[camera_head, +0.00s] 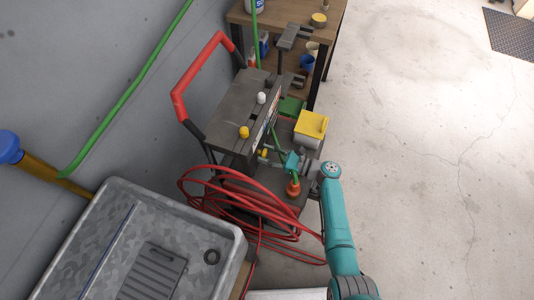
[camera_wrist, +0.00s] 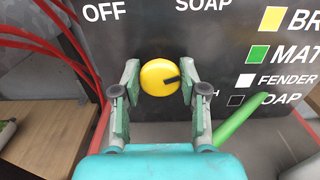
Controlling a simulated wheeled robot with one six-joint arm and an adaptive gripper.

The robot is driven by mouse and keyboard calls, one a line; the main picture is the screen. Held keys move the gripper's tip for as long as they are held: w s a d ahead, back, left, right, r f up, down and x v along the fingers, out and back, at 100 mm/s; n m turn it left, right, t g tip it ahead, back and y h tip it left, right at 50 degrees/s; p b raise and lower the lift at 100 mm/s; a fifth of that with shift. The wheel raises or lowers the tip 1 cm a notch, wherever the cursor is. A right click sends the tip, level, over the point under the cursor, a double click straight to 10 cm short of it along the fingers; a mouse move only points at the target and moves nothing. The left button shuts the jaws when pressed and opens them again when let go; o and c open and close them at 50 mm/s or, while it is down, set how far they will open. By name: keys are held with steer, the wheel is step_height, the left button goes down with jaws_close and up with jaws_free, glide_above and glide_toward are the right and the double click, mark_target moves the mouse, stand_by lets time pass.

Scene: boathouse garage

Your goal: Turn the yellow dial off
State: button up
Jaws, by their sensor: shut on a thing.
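The round yellow dial (camera_wrist: 158,75) sits on a dark panel (camera_wrist: 220,50) in the wrist view. Its black pointer mark is on its right side, aimed right and slightly up, away from the OFF label at upper left. SOAP is printed at upper right, and another label at lower right is mostly hidden by a finger. My gripper (camera_wrist: 159,80) is shut on the dial, one finger at each side. In the head view my gripper (camera_head: 276,157) is at the panel side of the grey cart (camera_head: 237,100), where the dial is small.
A coiled red hose (camera_head: 225,205) lies beside the cart. A green hose (camera_wrist: 240,118) runs close to my right finger. A yellow-lidded container (camera_head: 311,124) stands near my wrist. A metal sink (camera_head: 215,225) is at lower left. Open concrete floor lies to the right.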

steer(key=n, duration=0.3)
steer(key=shift+n, duration=0.3)
steer(key=shift+s+n, duration=0.15)
steer(key=shift+n, duration=1.65)
steer(key=o, duration=1.1)
steer(key=v, duration=1.2)
